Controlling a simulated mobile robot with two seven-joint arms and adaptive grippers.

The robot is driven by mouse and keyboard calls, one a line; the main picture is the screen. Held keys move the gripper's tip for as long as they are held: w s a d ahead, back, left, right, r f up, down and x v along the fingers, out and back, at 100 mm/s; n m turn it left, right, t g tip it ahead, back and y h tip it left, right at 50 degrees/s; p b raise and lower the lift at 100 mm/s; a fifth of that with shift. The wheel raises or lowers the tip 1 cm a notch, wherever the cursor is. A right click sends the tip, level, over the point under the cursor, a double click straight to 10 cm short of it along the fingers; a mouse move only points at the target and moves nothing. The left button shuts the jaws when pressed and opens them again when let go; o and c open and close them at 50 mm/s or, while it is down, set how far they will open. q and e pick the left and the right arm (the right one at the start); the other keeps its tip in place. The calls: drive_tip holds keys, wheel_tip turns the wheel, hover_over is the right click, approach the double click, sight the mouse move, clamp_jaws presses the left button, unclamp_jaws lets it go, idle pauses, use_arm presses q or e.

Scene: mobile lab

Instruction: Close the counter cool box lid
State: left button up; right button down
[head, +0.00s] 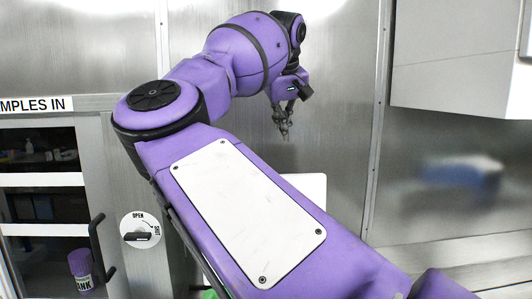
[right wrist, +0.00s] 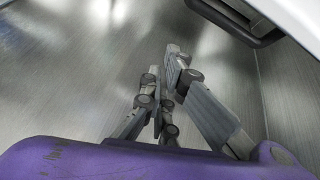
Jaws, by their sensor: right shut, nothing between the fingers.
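My right gripper (head: 283,134) hangs with its fingers pointing down in front of the steel wall; it is shut and empty. Its fingers (right wrist: 165,70) also show close together in the right wrist view. A white panel (head: 312,186) stands behind my right arm, below and a little right of the gripper and apart from it; it may be the cool box lid. The arm hides most of it and whatever is under it. In the right wrist view a white edge (right wrist: 292,14) with a dark handle (right wrist: 240,24) shows at the top right; I cannot tell whether it is the same thing. My left gripper is not in view.
A white wall cabinet (head: 460,62) juts out at the upper right. A blurred blue and white shape (head: 458,176) shows on the steel at right, perhaps a reflection. At left are a glazed hatch with a black handle (head: 100,252) and a round open/shut dial (head: 140,230).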

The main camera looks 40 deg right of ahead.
wheel_tip(320, 180, down, 10)
drive_tip(key=w+m+y, duration=0.1)
drive_tip(key=w+m, duration=0.1)
drive_tip(key=shift+a+m+p, duration=0.3)
drive_tip(key=shift+m+p, duration=0.05)
drive_tip(key=shift+m, duration=0.05)
drive_tip(key=shift+f, duration=0.1)
